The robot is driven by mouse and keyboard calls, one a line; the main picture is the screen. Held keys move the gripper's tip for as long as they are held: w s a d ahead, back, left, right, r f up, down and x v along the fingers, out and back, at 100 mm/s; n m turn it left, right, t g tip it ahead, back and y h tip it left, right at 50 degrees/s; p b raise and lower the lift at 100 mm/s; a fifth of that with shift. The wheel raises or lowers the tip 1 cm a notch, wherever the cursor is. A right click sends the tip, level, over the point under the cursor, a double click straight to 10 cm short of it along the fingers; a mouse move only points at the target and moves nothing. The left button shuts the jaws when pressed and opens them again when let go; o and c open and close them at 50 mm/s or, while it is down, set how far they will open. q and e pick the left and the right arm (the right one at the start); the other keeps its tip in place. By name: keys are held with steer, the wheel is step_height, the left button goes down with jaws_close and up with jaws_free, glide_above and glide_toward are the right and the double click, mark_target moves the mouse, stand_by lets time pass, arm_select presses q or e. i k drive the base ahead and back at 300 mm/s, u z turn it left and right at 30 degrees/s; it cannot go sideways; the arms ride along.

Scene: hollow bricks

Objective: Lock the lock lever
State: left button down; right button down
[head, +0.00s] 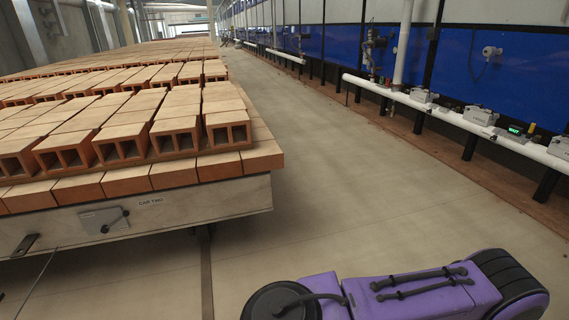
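A small black lever (115,221) with rounded ends is mounted on a grey plate (90,217) on the side of a brick-laden car (220,199). It lies at a slant, its right end higher than its left. It is the likely lock lever, but I cannot tell from this view whether it is locked. Neither of my grippers is in view. A purple and black part of my own body shows at the bottom right, apart from the car.
Rows of hollow bricks (178,139) cover the car. A black bracket (25,245) is on its side, left of the lever. A label (150,202) is above right. Grey floor (330,190) is clear to the right. A white rail (455,119) with grey boxes runs along the blue wall.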

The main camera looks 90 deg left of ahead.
mark_target(105, 229)
steer(key=i, duration=0.2)
steer(key=u, duration=2.75)
steer(key=i, duration=2.8)
steer(key=u, duration=3.4)
steer(key=i, duration=0.5)
steer(key=u, duration=0.05)
